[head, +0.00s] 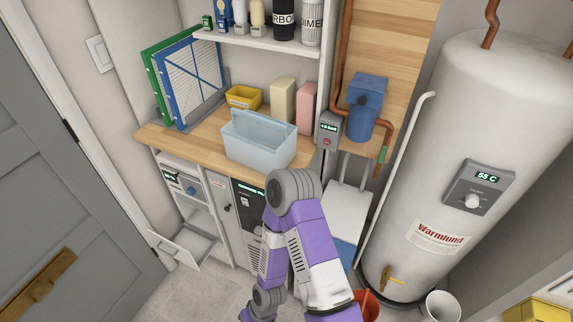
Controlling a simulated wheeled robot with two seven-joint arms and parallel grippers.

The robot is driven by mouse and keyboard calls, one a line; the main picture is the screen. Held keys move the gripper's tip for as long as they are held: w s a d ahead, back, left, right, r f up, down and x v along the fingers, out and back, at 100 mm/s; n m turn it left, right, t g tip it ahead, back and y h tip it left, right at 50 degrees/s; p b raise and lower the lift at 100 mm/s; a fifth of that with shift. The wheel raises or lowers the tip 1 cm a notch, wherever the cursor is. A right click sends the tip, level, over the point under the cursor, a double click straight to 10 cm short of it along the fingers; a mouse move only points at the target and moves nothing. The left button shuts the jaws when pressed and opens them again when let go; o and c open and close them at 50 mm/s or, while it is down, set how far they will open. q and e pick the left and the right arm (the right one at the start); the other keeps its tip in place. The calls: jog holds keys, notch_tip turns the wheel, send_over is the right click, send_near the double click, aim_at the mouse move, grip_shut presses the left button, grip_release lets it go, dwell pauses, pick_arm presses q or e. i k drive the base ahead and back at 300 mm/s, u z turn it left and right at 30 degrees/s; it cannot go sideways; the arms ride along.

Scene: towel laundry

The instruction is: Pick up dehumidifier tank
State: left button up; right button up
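A translucent pale blue open tank (259,150), which looks like the dehumidifier tank, stands upright on the wooden counter (207,133). Below the counter is a dark unit with a small lit display (247,196), partly hidden by my purple and white arm. That arm rises from the bottom of the view, bends in front of the counter just below the tank, and goes back down. Its gripper is not visible. My other gripper is not visible either. Nothing is seen holding the tank.
Blue and green framed filters (191,82), a yellow bin (243,97) and cream (283,100) and pink (307,108) boxes surround the tank. A water heater (475,130) and pipes stand right. A grey door (60,180) is left.

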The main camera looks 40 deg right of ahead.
aim_at(263, 144)
jog(key=u, duration=0.95)
jog(key=i, duration=0.65)
jog(key=z, duration=2.65)
jog(key=i, duration=0.5)
jog(key=u, duration=0.25)
jog(key=k, duration=0.3)
jog(key=u, duration=0.25)
